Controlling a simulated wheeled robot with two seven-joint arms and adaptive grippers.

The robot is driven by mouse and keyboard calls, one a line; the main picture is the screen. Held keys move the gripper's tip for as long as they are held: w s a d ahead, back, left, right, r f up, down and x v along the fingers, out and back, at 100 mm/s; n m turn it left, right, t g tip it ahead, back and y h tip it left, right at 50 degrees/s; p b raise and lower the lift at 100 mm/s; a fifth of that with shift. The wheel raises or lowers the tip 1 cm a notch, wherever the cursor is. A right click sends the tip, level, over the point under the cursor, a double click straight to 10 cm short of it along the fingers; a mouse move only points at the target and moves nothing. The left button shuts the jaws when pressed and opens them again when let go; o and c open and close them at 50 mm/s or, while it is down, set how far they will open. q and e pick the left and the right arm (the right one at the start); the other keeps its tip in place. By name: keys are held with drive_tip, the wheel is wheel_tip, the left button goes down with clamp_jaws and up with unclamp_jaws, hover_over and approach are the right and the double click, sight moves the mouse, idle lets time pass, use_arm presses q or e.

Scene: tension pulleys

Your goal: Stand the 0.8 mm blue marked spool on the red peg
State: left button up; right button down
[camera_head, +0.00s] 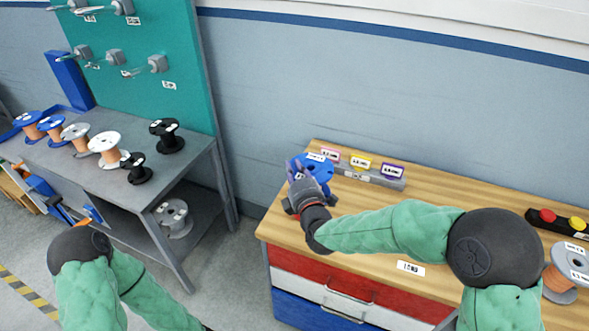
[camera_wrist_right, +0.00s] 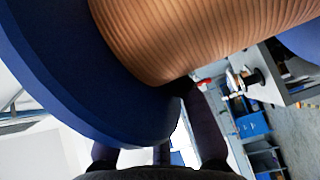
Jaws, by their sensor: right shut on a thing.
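A blue spool (camera_head: 317,170) with a white label on its flange is at the left end of the wooden worktop. My right gripper (camera_head: 306,186) is shut on it and covers part of it. In the right wrist view the blue flange (camera_wrist_right: 50,70) and copper-coloured winding (camera_wrist_right: 190,35) fill the upper part, close to the gripper's dark fingers (camera_wrist_right: 160,150). I cannot make out the red peg; the spool and gripper may hide it. Whether the spool touches the worktop is unclear. My left arm shows at lower left, but its gripper is out of view.
A grey block (camera_head: 365,174) with pink, yellow and purple labelled tops stands right of the spool. A copper spool (camera_head: 567,272) and a dark button box (camera_head: 558,221) are at the worktop's right. More spools stand on the grey bench (camera_head: 95,180) at left, separated by a floor gap.

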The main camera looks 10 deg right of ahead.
drive_tip(key=shift+f, duration=0.85)
drive_tip(key=shift+f, duration=0.35)
drive_tip(key=shift+f, duration=0.65)
idle(0.3)
drive_tip(key=shift+f, duration=0.75)
drive_tip(key=shift+w+f, duration=0.1)
drive_tip(key=shift+f, duration=0.55)
idle(0.4)
drive_tip(key=shift+f, duration=0.35)
drive_tip(key=shift+s+f, duration=0.2)
drive_tip(key=shift+f, duration=0.3)
idle(0.4)
drive_tip(key=c, duration=1.1)
unclamp_jaws()
drive_tip(key=shift+f, duration=0.1)
